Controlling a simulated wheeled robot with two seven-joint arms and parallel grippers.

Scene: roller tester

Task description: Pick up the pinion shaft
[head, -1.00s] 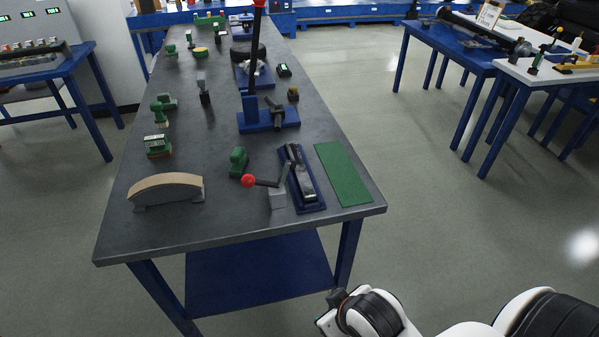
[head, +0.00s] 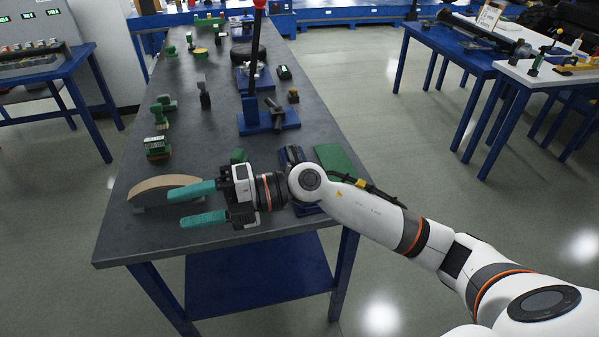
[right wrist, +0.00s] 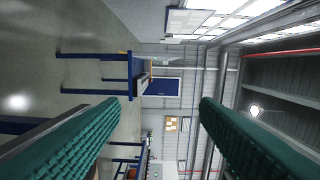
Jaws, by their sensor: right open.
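My right gripper (head: 176,208) is open and empty. Its two teal fingers point left over the near part of the grey workbench (head: 225,120), the upper one in front of the curved wooden-topped block. In the right wrist view, the two fingers (right wrist: 150,135) stand wide apart with nothing between them. I cannot surely tell which thing is the pinion shaft. A dark shaft-like piece (head: 274,112) lies on a blue-based press (head: 252,121), away from the gripper. My left gripper is not in view.
The curved block (head: 150,188) stands at the bench's near left. My right arm partly covers a blue fixture (head: 291,152) and a green mat (head: 333,158). Blue tables (head: 420,32) stand at the right.

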